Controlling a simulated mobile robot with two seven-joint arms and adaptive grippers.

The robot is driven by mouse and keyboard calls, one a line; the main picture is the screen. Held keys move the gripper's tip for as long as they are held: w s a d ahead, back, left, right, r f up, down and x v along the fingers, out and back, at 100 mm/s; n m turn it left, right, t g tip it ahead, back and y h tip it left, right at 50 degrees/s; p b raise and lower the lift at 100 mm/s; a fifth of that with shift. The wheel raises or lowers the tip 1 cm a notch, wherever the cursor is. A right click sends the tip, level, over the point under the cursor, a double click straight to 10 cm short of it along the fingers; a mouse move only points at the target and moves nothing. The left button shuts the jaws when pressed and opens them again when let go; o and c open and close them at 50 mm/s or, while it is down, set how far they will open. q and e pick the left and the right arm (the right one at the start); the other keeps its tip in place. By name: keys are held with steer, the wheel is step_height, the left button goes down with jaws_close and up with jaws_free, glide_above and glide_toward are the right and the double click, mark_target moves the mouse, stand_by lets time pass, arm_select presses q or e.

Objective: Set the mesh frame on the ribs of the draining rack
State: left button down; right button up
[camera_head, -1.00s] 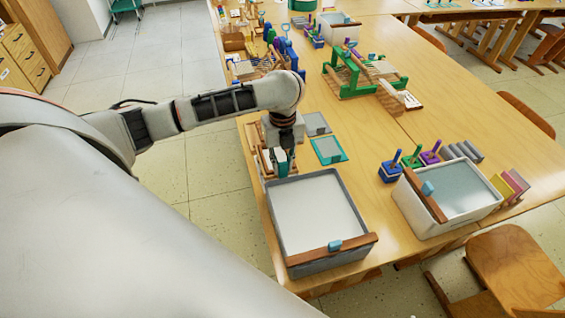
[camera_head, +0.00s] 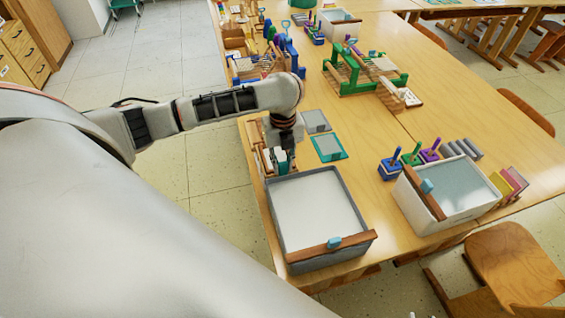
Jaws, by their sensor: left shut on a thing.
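My left gripper (camera_head: 282,158) points down just behind the large grey tub. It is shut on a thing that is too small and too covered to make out. Close to its left stands a small wooden rack (camera_head: 256,159) with pale upright pieces; whether they touch the gripper I cannot tell. A teal mesh frame (camera_head: 328,147) lies flat on the table right of the gripper, with a grey mesh frame (camera_head: 316,121) behind it. Which rack is the draining rack is not clear. My right gripper is not in view.
The grey tub (camera_head: 366,236) stands at the near table edge. A white tub (camera_head: 434,218) of water is to its right, near colored peg stands (camera_head: 411,157). A green wooden stand (camera_head: 350,86) is farther back. The table between the tubs and this stand is mostly clear.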

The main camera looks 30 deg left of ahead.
arm_select(q)
steer(key=shift+p, duration=0.4)
steer(key=shift+f, duration=0.45)
stand_by(0.8)
stand_by(0.3)
steer(key=c, duration=1.8)
jaws_free()
steer(key=shift+r, duration=0.15)
step_height(320, 180, up, 12)
steer(key=shift+f, duration=0.1)
